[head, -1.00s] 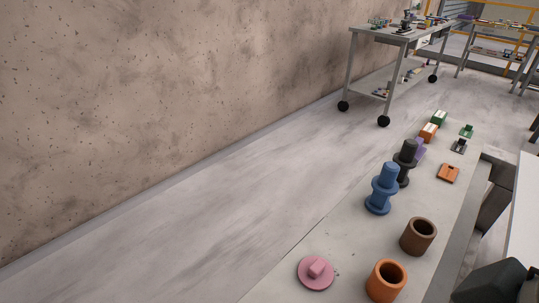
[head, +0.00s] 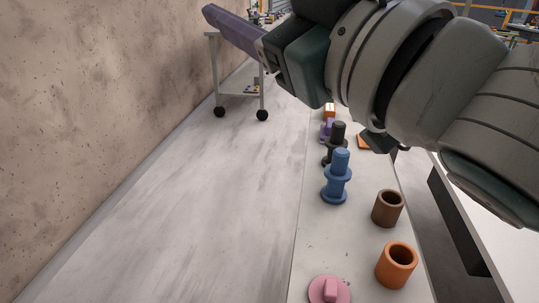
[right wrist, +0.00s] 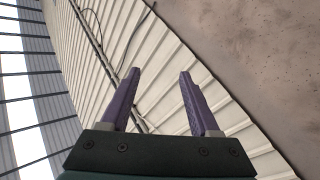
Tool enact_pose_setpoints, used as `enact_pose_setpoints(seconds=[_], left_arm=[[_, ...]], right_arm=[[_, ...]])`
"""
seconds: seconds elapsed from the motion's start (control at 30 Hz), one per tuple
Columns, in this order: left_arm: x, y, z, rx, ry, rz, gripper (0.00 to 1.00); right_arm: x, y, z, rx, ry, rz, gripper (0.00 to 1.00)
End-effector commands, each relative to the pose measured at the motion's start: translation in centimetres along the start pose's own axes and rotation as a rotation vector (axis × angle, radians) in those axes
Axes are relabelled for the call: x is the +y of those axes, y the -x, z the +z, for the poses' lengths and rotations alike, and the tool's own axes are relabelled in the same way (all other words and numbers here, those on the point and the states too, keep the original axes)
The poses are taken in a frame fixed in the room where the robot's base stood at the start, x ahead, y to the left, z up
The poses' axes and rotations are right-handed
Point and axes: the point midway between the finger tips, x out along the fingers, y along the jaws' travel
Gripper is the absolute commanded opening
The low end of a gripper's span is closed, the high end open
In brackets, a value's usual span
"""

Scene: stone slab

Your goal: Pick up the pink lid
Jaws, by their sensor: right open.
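The pink lid (head: 329,291) is a round disc with a block-shaped handle, lying on the stone slab (head: 315,235). It sits at the bottom edge of the head view, partly cut off. My right gripper (head: 212,14) is raised at the top of the head view, far from the lid, with its purple fingers pointing left. In the right wrist view its two purple fingers (right wrist: 157,88) are apart with nothing between them. My left gripper is not in view.
An orange cup (head: 396,266) and a brown cup (head: 387,209) stand right of the lid. A blue spool-like part (head: 336,178) and a black one (head: 336,146) stand farther back. A wheeled table (head: 240,95) is beyond.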

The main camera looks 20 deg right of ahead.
Motion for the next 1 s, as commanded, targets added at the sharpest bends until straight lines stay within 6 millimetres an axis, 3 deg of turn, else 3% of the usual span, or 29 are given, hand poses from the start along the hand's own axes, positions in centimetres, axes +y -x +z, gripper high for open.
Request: enact_pose_setpoints(seconds=[0.03,0.1,0.2,0.27,0.3,0.37,0.4,0.47,0.5,0.6,0.63,0.7,0.8,0.9,1.0], left_arm=[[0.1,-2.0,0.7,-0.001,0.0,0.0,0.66],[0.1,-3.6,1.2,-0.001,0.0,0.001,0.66],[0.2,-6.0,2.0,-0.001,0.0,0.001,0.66],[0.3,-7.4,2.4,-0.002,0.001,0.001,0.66],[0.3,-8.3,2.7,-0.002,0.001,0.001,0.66],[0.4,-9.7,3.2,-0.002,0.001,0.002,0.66],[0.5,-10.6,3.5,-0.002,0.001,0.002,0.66],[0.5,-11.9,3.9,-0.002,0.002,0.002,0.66],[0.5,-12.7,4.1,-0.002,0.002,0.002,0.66],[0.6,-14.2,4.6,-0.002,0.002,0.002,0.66],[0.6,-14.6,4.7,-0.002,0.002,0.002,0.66],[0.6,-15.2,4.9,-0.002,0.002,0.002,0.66],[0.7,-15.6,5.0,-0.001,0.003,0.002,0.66],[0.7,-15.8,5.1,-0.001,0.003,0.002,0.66],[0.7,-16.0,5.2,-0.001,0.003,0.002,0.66]], right_arm=[[-1.9,-0.5,-1.1,0.141,0.064,-0.052,0.62],[-5.2,-0.4,-3.6,0.353,0.17,-0.17,0.62],[-11.6,1.7,-4.4,0.611,0.361,-0.427,0.62],[-15.4,3.6,-2.7,0.712,0.494,-0.617,0.62],[-17.5,4.9,-0.5,0.75,0.585,-0.756,0.62],[-19.8,6.8,4.0,0.757,0.731,-0.972,0.62],[-20.5,7.9,7.6,0.726,0.828,-1.121,0.62],[-20.1,9.2,13.5,0.627,0.969,-1.332,0.62],[-19.0,9.9,17.3,0.53,1.053,-1.459,0.62],[-14.2,11.3,24.9,0.231,1.21,-1.705,0.62],[-12.6,11.6,26.4,0.141,1.241,-1.755,0.62],[-9.2,12.3,29.0,-0.048,1.291,-1.838,0.62],[-5.7,13.0,30.8,-0.235,1.323,-1.899,0.62],[-4.6,13.5,31.8,-0.315,1.33,-1.923,0.62],[-5.1,13.9,33.2,-0.326,1.329,-1.929,0.62]])
